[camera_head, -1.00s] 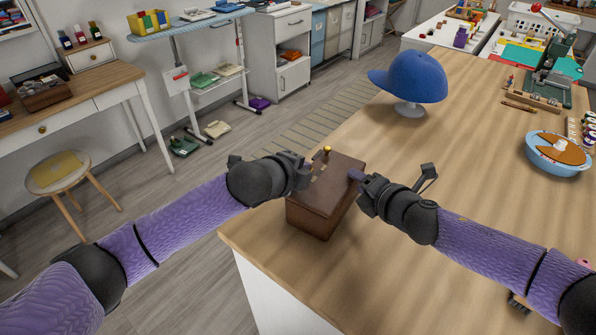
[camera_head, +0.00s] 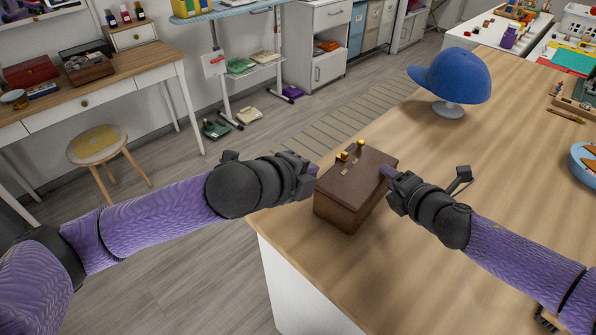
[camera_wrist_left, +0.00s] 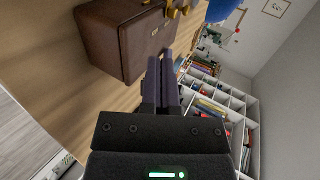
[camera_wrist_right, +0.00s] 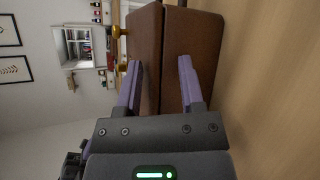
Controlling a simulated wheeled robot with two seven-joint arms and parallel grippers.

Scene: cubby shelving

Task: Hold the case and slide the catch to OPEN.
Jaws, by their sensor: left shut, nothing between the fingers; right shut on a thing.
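The case (camera_head: 345,201) is a brown box with a lid on the wooden table's near left corner. Two gold metal pieces (camera_head: 345,156) stand at its far left edge; no lettering is legible and I cannot tell the catch's position. They also show at the top of the left wrist view (camera_wrist_left: 173,10). My right gripper (camera_head: 386,172) is shut on the case's right end; in the right wrist view its fingers (camera_wrist_right: 160,72) straddle the case. My left gripper (camera_head: 313,169) is shut and empty just left of the case; its fingers (camera_wrist_left: 163,78) lie close beside the case's side.
A blue cap (camera_head: 452,76) on a stand is farther back on the table (camera_head: 440,150). A blue bowl (camera_head: 584,168) is at the right edge. The tabletop between the case and the cap is clear. A stool (camera_head: 96,142) and desk stand off to the left.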

